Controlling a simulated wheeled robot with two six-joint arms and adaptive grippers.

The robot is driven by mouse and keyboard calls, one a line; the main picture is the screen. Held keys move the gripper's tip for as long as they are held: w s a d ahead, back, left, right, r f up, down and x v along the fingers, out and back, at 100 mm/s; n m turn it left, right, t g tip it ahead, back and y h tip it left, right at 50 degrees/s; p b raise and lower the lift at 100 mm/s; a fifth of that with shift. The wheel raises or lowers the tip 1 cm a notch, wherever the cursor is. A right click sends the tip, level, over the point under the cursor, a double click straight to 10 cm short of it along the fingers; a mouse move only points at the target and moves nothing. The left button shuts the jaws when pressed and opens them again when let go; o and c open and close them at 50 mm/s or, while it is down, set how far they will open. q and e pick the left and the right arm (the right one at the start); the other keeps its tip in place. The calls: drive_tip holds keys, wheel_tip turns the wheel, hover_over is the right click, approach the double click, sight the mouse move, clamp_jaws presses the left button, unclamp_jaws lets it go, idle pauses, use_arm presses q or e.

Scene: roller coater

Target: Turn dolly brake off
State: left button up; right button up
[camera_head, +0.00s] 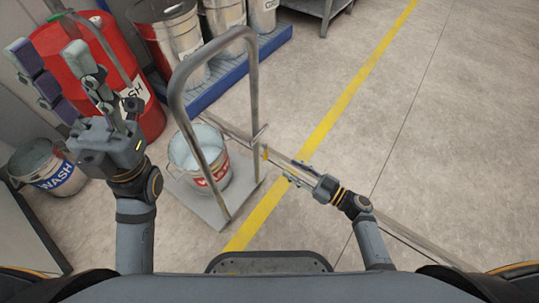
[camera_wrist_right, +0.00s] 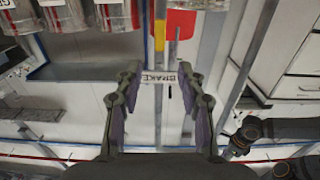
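The dolly (camera_head: 234,211) is a grey flat cart with a tall tubular handle (camera_head: 173,103). A bucket with a red WASH label (camera_head: 213,177) stands on its platform. A small orange-yellow piece (camera_head: 265,153) shows just right of the handle's right post. My right gripper (camera_head: 291,171) is open, to the right of that post, and points toward it. In the right wrist view, a white BRAKE label (camera_wrist_right: 159,77) shows between the open fingers, with a yellow piece (camera_wrist_right: 160,30) above it. Contact cannot be told. My left gripper (camera_head: 48,57) is open and empty, raised at the left.
A red drum (camera_head: 85,50) and several metal cans on a blue pallet (camera_head: 235,75) stand behind the dolly. A bucket with a blue WASH label (camera_head: 45,167) stands at the left. The floor on the right (camera_head: 450,110) is clear, with a yellow line (camera_head: 345,98) crossing it.

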sight(267, 154)
drive_tip(key=b+x, duration=0.1)
drive_tip(key=x, duration=0.9)
drive_tip(key=shift+c, duration=0.4)
clamp_jaws()
